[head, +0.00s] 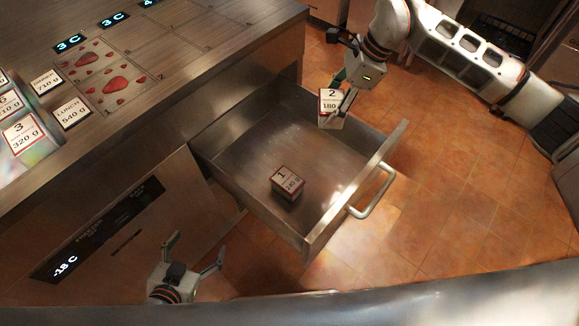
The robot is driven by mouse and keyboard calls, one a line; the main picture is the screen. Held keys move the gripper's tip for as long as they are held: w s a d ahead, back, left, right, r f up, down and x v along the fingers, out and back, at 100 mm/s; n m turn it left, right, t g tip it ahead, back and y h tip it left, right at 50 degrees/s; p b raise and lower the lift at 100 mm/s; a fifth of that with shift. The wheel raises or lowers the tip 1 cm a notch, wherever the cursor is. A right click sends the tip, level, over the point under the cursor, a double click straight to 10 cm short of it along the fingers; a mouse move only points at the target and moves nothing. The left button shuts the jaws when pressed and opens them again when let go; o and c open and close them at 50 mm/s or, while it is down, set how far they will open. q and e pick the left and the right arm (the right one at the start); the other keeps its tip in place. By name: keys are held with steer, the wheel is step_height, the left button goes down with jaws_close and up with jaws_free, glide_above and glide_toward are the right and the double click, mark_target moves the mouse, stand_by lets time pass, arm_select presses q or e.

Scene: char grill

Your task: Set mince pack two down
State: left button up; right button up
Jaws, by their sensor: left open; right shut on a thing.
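Mince pack two (331,106) is a small block with a white, red-edged label reading 2 and 180. My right gripper (339,97) is shut on it, over the far right part of the open drawer (240,170). I cannot tell whether the pack touches the drawer floor. Pack one (288,184), labelled 1, lies in the front middle of the drawer. My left gripper (198,254) is open and empty, low in front of the freezer panel and left of the drawer.
The drawer's front wall with its handle (372,192) faces right. On the metal counter lie a pack labelled 3 (24,132), cards such as LUNCH (72,113), and a board with red meat pictures (101,75). The drawer floor is free between packs one and two.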

steer(key=f+m, duration=0.1)
steer(key=w+a+f+m+b, duration=0.1)
steer(key=w+f+t, duration=0.1)
steer(key=f, duration=0.1)
steer(key=shift+w+a+f+m, duration=0.1)
steer(key=shift+w+a+m, duration=0.15)
steer(key=shift+a+m, duration=0.15)
steer(key=b, duration=0.1)
glide_above(310, 159)
steer(key=s+d, duration=0.1)
steer(key=d, duration=0.1)
step_height(310, 159, down, 5)
steer(key=f+b, duration=0.1)
steer(key=f, duration=0.4)
steer(key=f+b, duration=0.1)
steer(key=f, duration=0.4)
steer(key=f+b, duration=0.1)
steer(key=f, duration=0.4)
steer(key=shift+a+b, duration=0.25)
steer(key=shift+b, duration=0.15)
arm_select(q)
steer(key=shift+w+d+f+h, duration=0.15)
steer(key=shift+d+f, duration=0.2)
steer(key=shift+f, duration=0.25)
steer(key=shift+s+d+f+h, duration=0.15)
steer(key=shift+d+f, duration=0.2)
steer(key=shift+f, duration=0.2)
arm_select(e)
steer(key=shift+w+r, duration=0.1)
